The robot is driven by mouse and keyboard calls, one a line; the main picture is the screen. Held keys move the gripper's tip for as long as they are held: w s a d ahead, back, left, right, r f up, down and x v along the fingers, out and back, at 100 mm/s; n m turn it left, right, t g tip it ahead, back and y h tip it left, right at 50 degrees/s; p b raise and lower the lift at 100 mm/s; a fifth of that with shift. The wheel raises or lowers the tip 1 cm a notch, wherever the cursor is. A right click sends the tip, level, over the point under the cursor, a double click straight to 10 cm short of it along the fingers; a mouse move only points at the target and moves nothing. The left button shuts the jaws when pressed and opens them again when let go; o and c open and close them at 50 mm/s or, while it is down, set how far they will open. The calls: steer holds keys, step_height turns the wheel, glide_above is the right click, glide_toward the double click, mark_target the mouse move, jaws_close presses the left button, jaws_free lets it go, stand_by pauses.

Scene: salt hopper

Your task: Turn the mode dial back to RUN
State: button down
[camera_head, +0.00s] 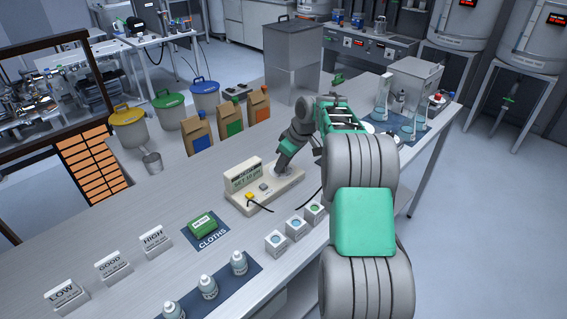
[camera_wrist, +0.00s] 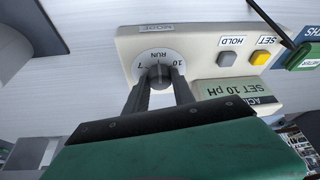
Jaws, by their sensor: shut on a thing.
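The meter (camera_head: 285,193) is a cream console on the bench, with an upright display. In the wrist view the meter (camera_wrist: 205,60) shows upside down; its display reads "SET 10 pH". The mode dial (camera_wrist: 160,74) is a dark knob on a pale disc marked 7, RUN and 10. My gripper (camera_wrist: 160,84) is shut on the knob, one finger on each side. The knob's exact pointing direction is unclear because the fingers partly cover it. In the head view my gripper (camera_head: 282,168) reaches down to the meter's far right end, hiding the dial.
A grey HOLD button (camera_wrist: 231,58) and yellow SET button (camera_wrist: 260,58) sit beside the dial. Paper bags (camera_head: 229,122) stand behind.

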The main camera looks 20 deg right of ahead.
mark_target(291, 174)
steer(key=c, duration=1.1)
jaws_free()
steer(key=shift+o, duration=0.2)
steer(key=v, duration=0.7)
steer(key=shift+r, duration=0.35)
steer(key=shift+s+d, duration=0.15)
steer(key=shift+s, duration=0.05)
steer(key=s+a+r+m+h, duration=0.1)
steer(key=s+a+r+m, duration=0.3)
steer(key=s+a, duration=1)
steer(key=s+a+f+m, duration=0.1)
steer(key=s+f, duration=0.2)
steer(key=s, duration=0.4)
steer(key=s+a+f+m+h, duration=0.1)
steer(key=s+f, duration=0.1)
steer(key=s, duration=0.6)
steer(key=shift+s+f+m, duration=0.3)
steer(key=shift+s+f, duration=0.05)
steer(key=shift+f, duration=0.05)
